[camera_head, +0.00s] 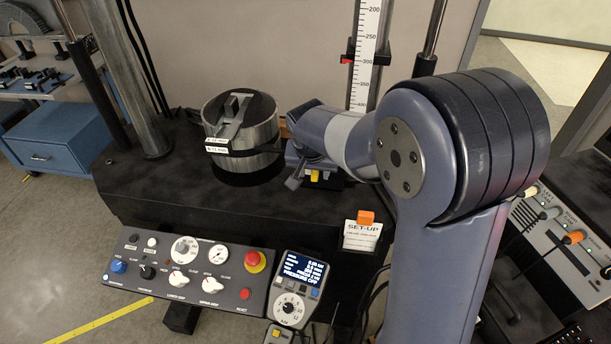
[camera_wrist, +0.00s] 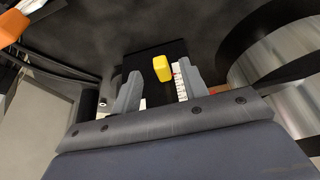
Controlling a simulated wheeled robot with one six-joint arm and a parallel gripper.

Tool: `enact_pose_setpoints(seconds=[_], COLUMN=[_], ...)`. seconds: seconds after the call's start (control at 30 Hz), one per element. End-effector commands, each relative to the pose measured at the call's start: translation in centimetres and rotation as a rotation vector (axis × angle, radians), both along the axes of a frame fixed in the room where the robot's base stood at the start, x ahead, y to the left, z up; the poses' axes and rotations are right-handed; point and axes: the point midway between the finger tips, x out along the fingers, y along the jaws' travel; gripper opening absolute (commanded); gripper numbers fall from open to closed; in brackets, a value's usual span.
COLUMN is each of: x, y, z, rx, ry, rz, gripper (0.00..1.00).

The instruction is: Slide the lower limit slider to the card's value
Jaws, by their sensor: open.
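The lower limit slider appears to be the yellow block (camera_wrist: 162,68) on a black body in the wrist view. A yellow piece (camera_head: 315,176) also shows in the head view, low beside the scale's foot. My gripper (camera_wrist: 158,72) is open, with one grey finger on each side of the yellow block and visible gaps between. In the head view my gripper (camera_head: 304,172) is partly hidden by my wrist. The vertical scale (camera_head: 366,55) shows marks from 200 to 400; its lower end is behind my arm. The SET-UP card (camera_head: 360,238) has an orange clip; its small print is unreadable.
A red pointer (camera_head: 346,61) sits on a black slider beside the scale, near 300. A metal cylinder (camera_head: 243,140) stands left of my gripper. A control panel (camera_head: 185,275) and a handset with a lit screen (camera_head: 302,268) are at the front.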

Motion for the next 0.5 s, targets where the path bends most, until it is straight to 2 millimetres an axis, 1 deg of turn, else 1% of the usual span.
enact_pose_setpoints(seconds=[0.1,0.2,0.5], x=[0.5,0.7,0.9], y=[-0.1,-0.1,-0.1], z=[-1.2,-1.8,-2.1], rx=[-0.001,-0.001,0.0], ry=[0.001,0.0,-0.001], rz=[0.0,0.001,0.001], gripper=[0.42,0.42,0.42])
